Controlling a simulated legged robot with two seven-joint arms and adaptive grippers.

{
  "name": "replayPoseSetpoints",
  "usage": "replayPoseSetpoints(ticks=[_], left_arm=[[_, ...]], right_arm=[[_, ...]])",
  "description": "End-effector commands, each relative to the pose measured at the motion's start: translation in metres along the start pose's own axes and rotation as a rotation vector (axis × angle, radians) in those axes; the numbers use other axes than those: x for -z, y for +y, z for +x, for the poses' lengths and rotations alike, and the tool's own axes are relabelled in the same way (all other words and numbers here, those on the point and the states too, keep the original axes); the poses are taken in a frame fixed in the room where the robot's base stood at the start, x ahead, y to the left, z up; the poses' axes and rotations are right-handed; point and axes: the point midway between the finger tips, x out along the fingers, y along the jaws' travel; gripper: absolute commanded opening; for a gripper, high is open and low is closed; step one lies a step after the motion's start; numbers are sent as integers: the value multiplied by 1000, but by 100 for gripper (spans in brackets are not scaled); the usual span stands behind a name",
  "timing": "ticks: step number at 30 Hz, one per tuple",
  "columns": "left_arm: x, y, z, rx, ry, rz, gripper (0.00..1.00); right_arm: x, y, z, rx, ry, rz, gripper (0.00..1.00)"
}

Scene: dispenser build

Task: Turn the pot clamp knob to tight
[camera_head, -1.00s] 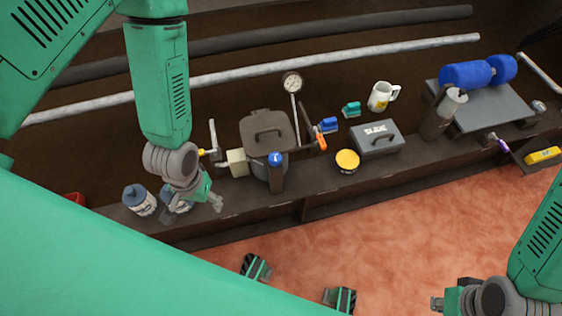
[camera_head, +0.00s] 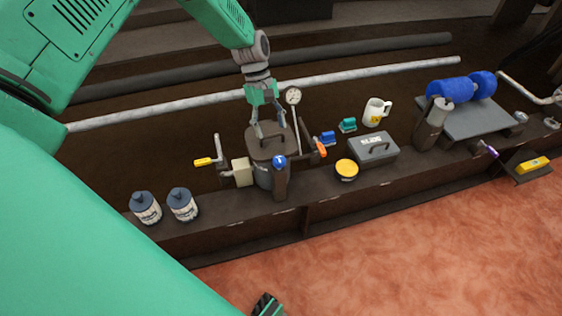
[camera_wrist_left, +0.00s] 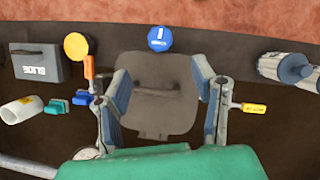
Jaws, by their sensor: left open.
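The dark pot (camera_head: 263,176) stands on the bench with its handled lid (camera_head: 286,146) on top; the lid also fills the middle of the left wrist view (camera_wrist_left: 151,110). A blue knob (camera_head: 279,161) with a white mark sits on a dark post at the pot's front; it shows as a blue faceted cap (camera_wrist_left: 160,38) in the left wrist view. I cannot tell for sure that it is the clamp knob. My left gripper (camera_head: 270,133) is open and empty over the lid, pointing down, apart from the blue knob.
A yellow-handled lever (camera_head: 204,161) is left of the pot, and an orange handle (camera_head: 320,147) and a gauge (camera_head: 293,96) are right of it. Two bottles (camera_head: 183,205) stand at the left. A yellow-lidded tin (camera_head: 347,168) and a grey box (camera_head: 373,150) stand to the right.

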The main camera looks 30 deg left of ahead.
Motion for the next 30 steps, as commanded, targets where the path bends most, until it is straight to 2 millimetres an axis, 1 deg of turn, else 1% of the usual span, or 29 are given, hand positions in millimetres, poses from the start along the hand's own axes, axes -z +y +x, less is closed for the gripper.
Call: replayPoseSetpoints(ticks=[1, 3, 9, 12, 15, 18, 28, 29, 30], left_arm=[[1, -1, 16, 4, -1, 0, 52], [0, -1, 31, 3, -1, 1, 52], [0, 0, 72, 3, 1, 3, 52], [0, -1, 88, 2, 1, 2, 52], [0, -1, 98, 2, 1, 2, 52], [0, 0, 104, 0, 1, 2, 52], [0, 0, 106, 0, 2, 3, 52], [0, 0, 106, 0, 2, 3, 42], [0, 0, 106, 0, 2, 3, 28]], right_arm=[[0, 0, 6, 0, 0, 0, 0], [-1, 0, 10, 0, 0, 0, 0], [-1, 0, 21, 0, -1, 0, 0], [-2, 0, 25, 0, -1, 0, 0], [-2, 0, 27, 0, -1, 0, 0], [-2, 0, 29, 0, -1, 0, 0], [-2, 0, 28, 0, -1, 0, 0], [-2, 0, 28, 0, -1, 0, 0], [-2, 0, 28, 0, -1, 0, 0]])
